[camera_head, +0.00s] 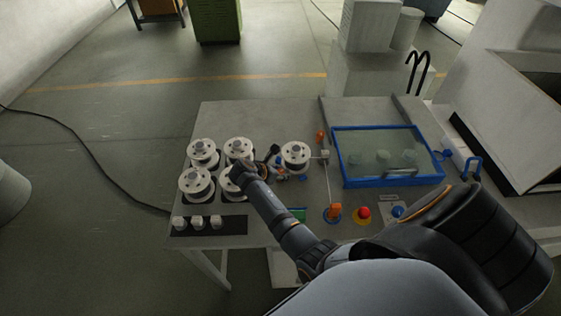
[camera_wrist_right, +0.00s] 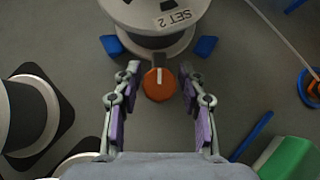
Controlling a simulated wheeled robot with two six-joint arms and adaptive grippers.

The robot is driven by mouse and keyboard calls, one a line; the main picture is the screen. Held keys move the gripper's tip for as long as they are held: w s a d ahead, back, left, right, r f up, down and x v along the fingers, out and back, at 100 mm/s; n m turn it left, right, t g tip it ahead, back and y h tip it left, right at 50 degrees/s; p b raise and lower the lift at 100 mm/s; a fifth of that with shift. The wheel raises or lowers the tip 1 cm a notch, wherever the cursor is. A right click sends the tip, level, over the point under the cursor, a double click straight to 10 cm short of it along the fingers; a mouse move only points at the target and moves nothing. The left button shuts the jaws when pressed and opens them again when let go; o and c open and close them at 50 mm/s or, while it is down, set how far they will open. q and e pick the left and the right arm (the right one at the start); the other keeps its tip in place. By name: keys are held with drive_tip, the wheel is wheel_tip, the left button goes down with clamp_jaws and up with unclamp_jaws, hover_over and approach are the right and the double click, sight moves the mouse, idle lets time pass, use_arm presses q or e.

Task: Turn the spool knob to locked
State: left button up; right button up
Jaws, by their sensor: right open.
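The orange spool knob (camera_wrist_right: 159,86) shows in the right wrist view, with a white line on its top pointing toward the spool. My right gripper (camera_wrist_right: 160,88) is open, one finger on each side of the knob, with a gap on both sides. The white spool (camera_wrist_right: 150,20) with a "SET 2" label is just beyond it; it also shows in the head view (camera_head: 296,153). In the head view my right gripper (camera_head: 276,166) reaches low over the bench beside this spool and largely hides the knob. My left gripper is out of view.
Several other white spools (camera_head: 196,182) stand left of my right arm on the bench (camera_head: 255,115). A blue-framed clear lid (camera_head: 388,127) is at right. An orange handle on a blue base (camera_head: 334,212) and a red button (camera_head: 364,213) are near the front edge.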

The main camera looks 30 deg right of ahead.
sight(281, 171)
wheel_tip(281, 171, up, 10)
drive_tip(key=shift+f, duration=0.1)
idle(0.6)
